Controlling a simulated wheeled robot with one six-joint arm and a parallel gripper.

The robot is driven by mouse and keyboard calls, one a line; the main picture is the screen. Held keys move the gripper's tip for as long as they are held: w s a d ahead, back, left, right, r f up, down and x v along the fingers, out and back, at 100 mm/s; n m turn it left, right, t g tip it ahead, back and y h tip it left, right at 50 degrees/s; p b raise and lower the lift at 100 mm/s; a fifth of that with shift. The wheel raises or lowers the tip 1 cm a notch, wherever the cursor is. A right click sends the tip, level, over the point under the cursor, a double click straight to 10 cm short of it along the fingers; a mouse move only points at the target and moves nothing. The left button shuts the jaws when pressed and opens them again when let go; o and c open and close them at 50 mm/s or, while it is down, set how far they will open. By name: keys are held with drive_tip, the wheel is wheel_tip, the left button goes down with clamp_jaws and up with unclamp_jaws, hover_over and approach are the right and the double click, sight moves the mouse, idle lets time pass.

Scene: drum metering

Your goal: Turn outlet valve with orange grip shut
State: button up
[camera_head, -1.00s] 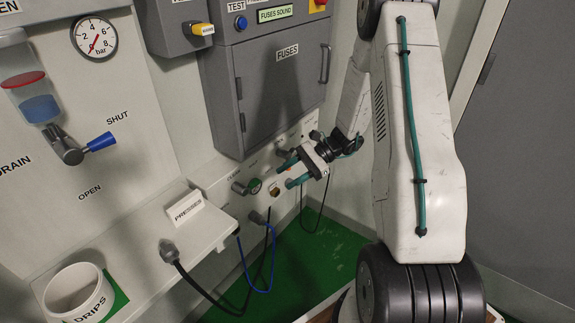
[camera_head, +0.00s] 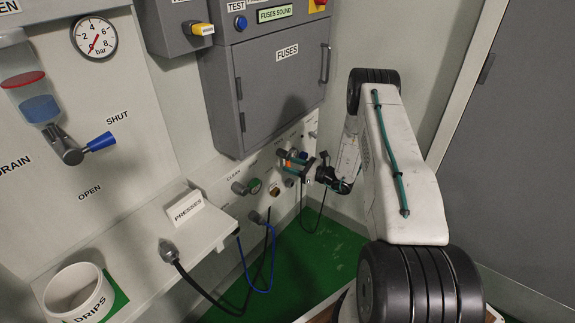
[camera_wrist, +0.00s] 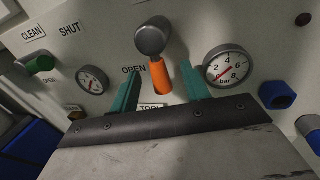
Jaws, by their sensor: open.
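The outlet valve with the orange grip (camera_wrist: 161,77) shows in the wrist view, its grey hub (camera_wrist: 152,38) on the pale wall panel. The grip hangs downward, tilted slightly to the right, beside the OPEN label; a SHUT label is to the upper left. My gripper (camera_wrist: 162,92) is open, with one teal finger on each side of the grip. Gaps show between the grip and both fingers; I cannot tell the depth. In the head view my gripper (camera_head: 291,159) is at the low panel below the fuse box, and the orange grip (camera_head: 288,163) is partly hidden between the fingers.
A green-grip valve (camera_wrist: 41,64) and a small gauge (camera_wrist: 92,80) are left of the fingers. A larger gauge (camera_wrist: 228,67) and a blue-ended fitting (camera_wrist: 276,95) are close on the right. The grey fuse box (camera_head: 280,80) overhangs the panel. A blue hose (camera_head: 247,274) hangs lower left.

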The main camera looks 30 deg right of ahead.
drive_tip(key=shift+x, duration=1.25)
drive_tip(key=c, duration=1)
